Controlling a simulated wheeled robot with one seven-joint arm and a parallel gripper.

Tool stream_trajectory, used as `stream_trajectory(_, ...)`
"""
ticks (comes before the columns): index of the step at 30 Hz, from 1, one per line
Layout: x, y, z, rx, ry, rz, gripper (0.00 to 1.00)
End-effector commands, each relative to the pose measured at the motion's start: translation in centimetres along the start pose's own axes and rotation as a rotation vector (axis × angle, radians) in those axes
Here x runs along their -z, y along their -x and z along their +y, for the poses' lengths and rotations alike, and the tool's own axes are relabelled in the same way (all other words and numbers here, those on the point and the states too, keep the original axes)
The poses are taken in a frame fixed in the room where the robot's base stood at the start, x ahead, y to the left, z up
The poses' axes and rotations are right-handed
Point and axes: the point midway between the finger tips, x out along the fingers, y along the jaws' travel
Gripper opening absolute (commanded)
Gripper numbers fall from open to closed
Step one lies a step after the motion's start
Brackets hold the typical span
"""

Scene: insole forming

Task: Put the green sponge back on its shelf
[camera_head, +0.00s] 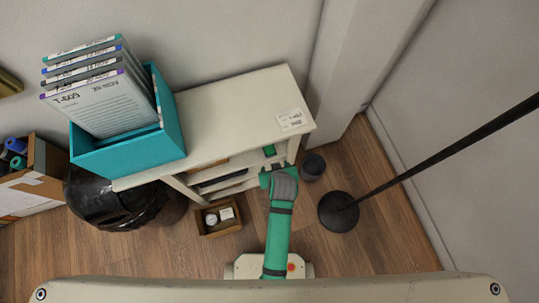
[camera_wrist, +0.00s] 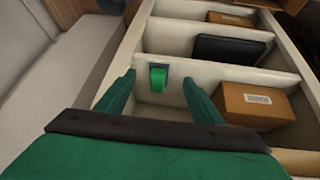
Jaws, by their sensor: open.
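The green sponge (camera_wrist: 158,77) sits in a compartment of the white shelf unit (camera_wrist: 185,42), against a small grey-blue patch. My gripper (camera_wrist: 159,84) is open, with one finger to each side of the sponge in the wrist view. The fingers appear nearer the camera than the sponge, and I see no contact. In the head view, my arm reaches to the front of the shelf unit (camera_head: 225,129), and my fingertips cannot be made out. A small green patch (camera_head: 269,150) shows under the shelf top there; I cannot tell if it is the sponge.
A teal bin of folders (camera_head: 128,152) stands on top. On the floor are a small open box (camera_head: 218,230), a dark cup (camera_head: 313,167) and a black stand (camera_head: 338,212).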

Motion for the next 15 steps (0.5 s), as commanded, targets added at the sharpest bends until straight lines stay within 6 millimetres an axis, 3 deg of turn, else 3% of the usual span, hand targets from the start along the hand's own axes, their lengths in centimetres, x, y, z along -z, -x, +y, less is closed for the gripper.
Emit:
stream_trajectory(1, -1.6, 0.9, -0.6, -0.017, -0.012, 0.028, 0.61)
stream_trajectory(6, -4.0, 4.5, -1.4, -0.081, -0.056, 0.161, 0.61)
stream_trajectory(11, -5.6, 9.1, -2.4, -0.121, -0.087, 0.29, 0.61)
stream_trajectory(15, -6.2, 14.0, -3.3, -0.143, -0.112, 0.41, 0.61)
